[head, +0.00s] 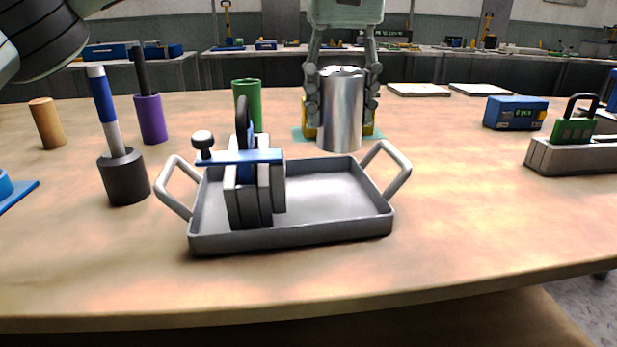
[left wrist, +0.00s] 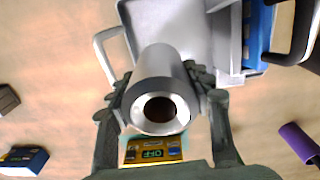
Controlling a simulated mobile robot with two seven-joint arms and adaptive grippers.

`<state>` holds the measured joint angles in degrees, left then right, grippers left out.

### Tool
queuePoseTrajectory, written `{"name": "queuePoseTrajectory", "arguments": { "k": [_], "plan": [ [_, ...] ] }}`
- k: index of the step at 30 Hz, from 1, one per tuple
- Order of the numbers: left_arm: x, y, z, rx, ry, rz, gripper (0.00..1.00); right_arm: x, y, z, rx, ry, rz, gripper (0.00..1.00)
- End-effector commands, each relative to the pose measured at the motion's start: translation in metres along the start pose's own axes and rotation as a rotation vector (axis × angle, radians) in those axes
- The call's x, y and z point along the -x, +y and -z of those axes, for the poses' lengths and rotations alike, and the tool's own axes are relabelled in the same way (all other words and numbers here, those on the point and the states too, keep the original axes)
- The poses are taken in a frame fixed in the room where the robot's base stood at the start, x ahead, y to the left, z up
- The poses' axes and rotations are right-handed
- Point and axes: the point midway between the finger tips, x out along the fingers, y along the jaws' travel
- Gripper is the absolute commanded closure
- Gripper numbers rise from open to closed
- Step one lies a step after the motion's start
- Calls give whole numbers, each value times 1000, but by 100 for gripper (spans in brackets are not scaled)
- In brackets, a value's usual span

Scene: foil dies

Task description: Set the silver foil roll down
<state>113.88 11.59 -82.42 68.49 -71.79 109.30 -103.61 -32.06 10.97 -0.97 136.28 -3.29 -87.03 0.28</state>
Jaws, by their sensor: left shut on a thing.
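The silver foil roll (head: 340,118) stands upright between the fingers of my left gripper (head: 341,96), behind the grey tray's far rim in the head view. The gripper reaches down from above and is shut on the roll's sides. In the left wrist view the roll (left wrist: 160,78) shows its open end with a dark hollow core, between both fingers (left wrist: 160,97). I cannot tell whether its lower end touches the table. A yellow device (left wrist: 152,151) with a display reading OFF sits on a teal pad next to the roll. My right gripper is not in view.
The grey tray (head: 335,198) with two handles holds a grey block assembly with a blue bar (head: 248,200). A green cylinder (head: 247,105), purple holder (head: 150,118) and dark holder (head: 124,180) stand left. A blue box (head: 515,113) stands right. The table's front right is clear.

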Motion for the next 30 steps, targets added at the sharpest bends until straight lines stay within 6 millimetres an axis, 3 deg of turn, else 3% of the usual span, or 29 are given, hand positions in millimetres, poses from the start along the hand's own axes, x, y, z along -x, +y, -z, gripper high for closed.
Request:
{"name": "queuePoseTrajectory", "arguments": {
  "k": [3,6,15,18,30],
  "plan": [
    [-27,-1,0,-1,-3,2,86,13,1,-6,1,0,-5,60],
    [-41,-1,0,0,-2,0,86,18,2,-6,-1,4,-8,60],
    [-70,-1,0,0,-2,1,86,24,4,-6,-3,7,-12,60],
    [-84,-1,0,0,-2,1,86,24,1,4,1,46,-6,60],
    [-90,0,0,1,-1,-1,86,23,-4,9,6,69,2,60]
  ]
}}
